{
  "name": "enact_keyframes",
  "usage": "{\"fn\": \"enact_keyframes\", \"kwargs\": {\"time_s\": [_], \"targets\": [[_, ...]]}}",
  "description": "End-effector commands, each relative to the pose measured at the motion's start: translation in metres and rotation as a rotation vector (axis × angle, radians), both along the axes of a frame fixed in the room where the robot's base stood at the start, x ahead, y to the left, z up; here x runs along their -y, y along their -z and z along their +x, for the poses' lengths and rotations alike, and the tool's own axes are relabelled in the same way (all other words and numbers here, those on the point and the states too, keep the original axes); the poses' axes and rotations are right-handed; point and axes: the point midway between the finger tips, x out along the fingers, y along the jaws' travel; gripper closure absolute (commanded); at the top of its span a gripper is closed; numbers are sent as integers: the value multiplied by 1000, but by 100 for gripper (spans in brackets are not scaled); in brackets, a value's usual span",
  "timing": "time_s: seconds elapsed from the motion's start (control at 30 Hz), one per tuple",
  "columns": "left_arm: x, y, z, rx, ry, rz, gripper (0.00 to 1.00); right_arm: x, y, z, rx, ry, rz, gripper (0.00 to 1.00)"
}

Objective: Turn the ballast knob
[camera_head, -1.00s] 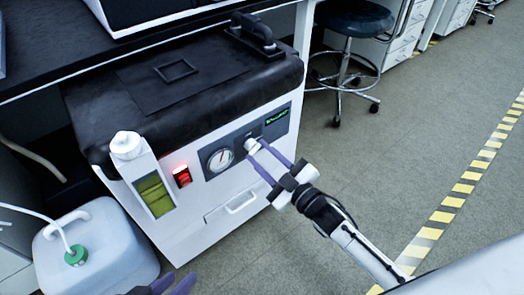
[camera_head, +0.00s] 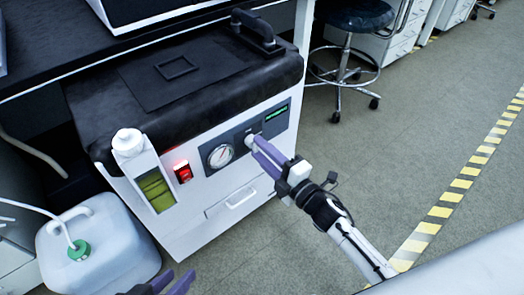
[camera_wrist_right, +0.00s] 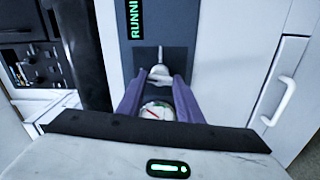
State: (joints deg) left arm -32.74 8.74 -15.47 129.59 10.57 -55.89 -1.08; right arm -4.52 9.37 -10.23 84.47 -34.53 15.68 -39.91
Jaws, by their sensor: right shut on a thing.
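The ballast knob (camera_head: 250,139) is a small pale knob on the dark panel at the front of the white and black pump unit. The fingers partly hide the knob in the head view. My left gripper (camera_head: 173,279) is at the bottom edge, partly cut off, with its fingers apart and empty.
The panel has a round gauge (camera_head: 220,156) and a green-lettered display (camera_head: 276,114). A white canister (camera_head: 105,250) stands at lower left. The floor at right is open.

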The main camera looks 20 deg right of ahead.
Motion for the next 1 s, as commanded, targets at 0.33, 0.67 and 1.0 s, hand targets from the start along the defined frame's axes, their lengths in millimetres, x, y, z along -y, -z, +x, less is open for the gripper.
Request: {"fn": "enact_keyframes", "kwargs": {"time_s": [0.33, 0.67, 1.0], "targets": [[2, -4, 7, 12, 9, 0, 69, 0, 1, 0, 45, -1, -127, 90], [2, -3, 5, 6, 14, 3, 69, 0, 0, 0, 54, 0, -152, 90], [1, -2, 4, 6, 17, 6, 69, 0, 0, 0, 54, 0, -151, 48]]}}
